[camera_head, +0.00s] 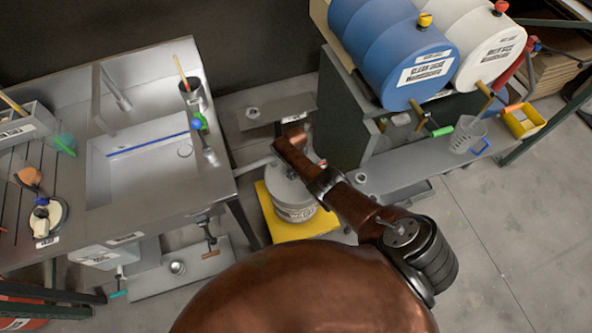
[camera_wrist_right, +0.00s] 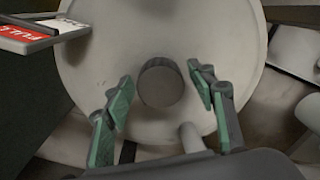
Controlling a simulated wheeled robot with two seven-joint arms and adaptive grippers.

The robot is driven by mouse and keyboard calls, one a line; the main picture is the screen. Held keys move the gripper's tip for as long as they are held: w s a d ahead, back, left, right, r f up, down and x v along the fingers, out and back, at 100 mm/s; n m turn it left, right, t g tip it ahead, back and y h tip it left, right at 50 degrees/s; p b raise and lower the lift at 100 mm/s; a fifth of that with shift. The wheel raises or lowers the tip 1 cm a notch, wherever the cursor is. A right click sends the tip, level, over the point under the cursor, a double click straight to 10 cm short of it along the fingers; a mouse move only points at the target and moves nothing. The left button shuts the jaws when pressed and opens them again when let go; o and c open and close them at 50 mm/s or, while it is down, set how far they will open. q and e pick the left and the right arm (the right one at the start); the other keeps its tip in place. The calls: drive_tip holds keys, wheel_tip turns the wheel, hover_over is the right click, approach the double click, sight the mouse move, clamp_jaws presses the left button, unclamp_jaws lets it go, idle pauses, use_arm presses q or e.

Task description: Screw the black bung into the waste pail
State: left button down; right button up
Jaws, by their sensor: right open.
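The waste pail (camera_head: 293,212) is a pale round drum standing on a yellow platform (camera_head: 302,229) in the head view, partly covered by my right arm. Its pale lid (camera_wrist_right: 165,30) fills the middle of the right wrist view. A round dark-grey piece (camera_wrist_right: 160,84) sits near the lid's centre; I cannot tell whether it is the black bung or the bung opening. My right gripper (camera_wrist_right: 162,80) is open, its green-padded fingers on either side of this piece, with visible gaps and nothing held. No separate bung is clearly visible. My left gripper is not in view.
A red-and-white tag reading FULL (camera_wrist_right: 33,36) stands out beside the lid. A steel sink bench (camera_head: 150,205) is left of the pail. A blue drum (camera_head: 390,45) and a white drum (camera_head: 485,45) lie above a grey shelf (camera_head: 410,168) on the right.

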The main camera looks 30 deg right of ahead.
drive_tip(key=n, duration=0.2)
drive_tip(key=shift+n, duration=0.4)
drive_tip(key=shift+c, duration=0.2)
drive_tip(key=c, duration=1.1)
drive_tip(key=shift+o, duration=0.4)
drive_tip(key=m, duration=0.4)
drive_tip(key=shift+w, duration=0.1)
drive_tip(key=o, duration=0.7)
drive_tip(key=shift+m, duration=0.7)
drive_tip(key=o, duration=0.5)
drive_tip(key=shift+o, duration=0.2)
